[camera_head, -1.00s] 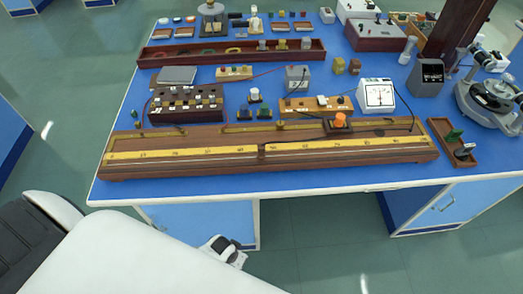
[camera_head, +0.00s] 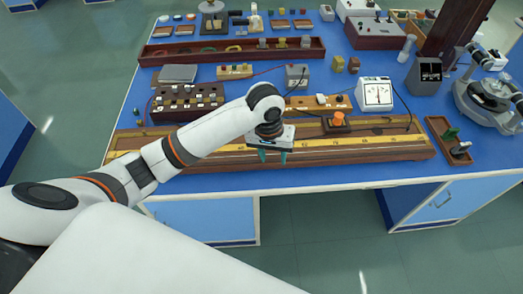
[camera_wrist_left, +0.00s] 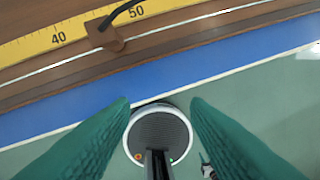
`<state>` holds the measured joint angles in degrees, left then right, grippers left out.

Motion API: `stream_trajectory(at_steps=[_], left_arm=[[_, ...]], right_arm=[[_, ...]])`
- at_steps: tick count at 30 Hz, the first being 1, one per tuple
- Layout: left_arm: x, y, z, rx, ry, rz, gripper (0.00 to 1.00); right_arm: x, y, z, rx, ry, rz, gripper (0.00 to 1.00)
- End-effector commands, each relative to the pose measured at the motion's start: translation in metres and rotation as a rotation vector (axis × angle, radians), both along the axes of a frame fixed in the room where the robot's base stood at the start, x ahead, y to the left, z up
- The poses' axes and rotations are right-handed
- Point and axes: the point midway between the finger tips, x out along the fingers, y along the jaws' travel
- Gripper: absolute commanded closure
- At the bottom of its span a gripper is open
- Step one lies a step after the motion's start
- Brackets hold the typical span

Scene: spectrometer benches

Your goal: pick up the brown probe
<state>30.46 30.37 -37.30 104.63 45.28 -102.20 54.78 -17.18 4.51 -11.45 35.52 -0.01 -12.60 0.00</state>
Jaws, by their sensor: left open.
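The brown probe (camera_wrist_left: 106,34) is a small brown block with a black cable, on the wooden scale board near the 40 and 50 marks in the left wrist view. In the head view my left arm hides its spot. The board with its yellow scale (camera_head: 345,147) lies along the front of the blue table. My left gripper (camera_head: 273,156) has green fingers pointing down over the board's middle front edge. Its fingers are apart and empty in the left wrist view (camera_wrist_left: 160,101), with the probe beyond them to the upper left. My right gripper is not in view.
A small wooden tray (camera_head: 448,140) lies right of the board. A blue table strip in front is clear.

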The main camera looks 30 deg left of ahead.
Motion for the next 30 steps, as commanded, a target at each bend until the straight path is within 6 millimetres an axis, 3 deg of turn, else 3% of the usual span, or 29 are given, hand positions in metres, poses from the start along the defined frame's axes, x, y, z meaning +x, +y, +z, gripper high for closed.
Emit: stream_trajectory(at_steps=[1, 6, 11, 14, 21, 30], left_arm=[[0.015, 0.014, 0.014, 0.027, 0.01, 0.056, 0.57], [0.04, 0.044, 0.047, 0.072, 0.06, 0.23, 0.57], [0.048, 0.057, 0.059, 0.087, 0.082, 0.306, 0.57], [0.048, 0.058, 0.05, 0.089, 0.088, 0.317, 0.57], [0.049, 0.058, 0.009, 0.087, 0.086, 0.315, 0.57], [0.05, 0.058, -0.016, 0.088, 0.085, 0.313, 0.57]], right_arm=[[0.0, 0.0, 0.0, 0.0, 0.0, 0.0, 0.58], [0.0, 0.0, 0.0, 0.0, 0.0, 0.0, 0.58], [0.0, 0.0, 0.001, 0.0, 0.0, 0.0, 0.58], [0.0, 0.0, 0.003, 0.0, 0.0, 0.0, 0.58], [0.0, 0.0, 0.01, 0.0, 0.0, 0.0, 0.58], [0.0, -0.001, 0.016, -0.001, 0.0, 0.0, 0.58]])
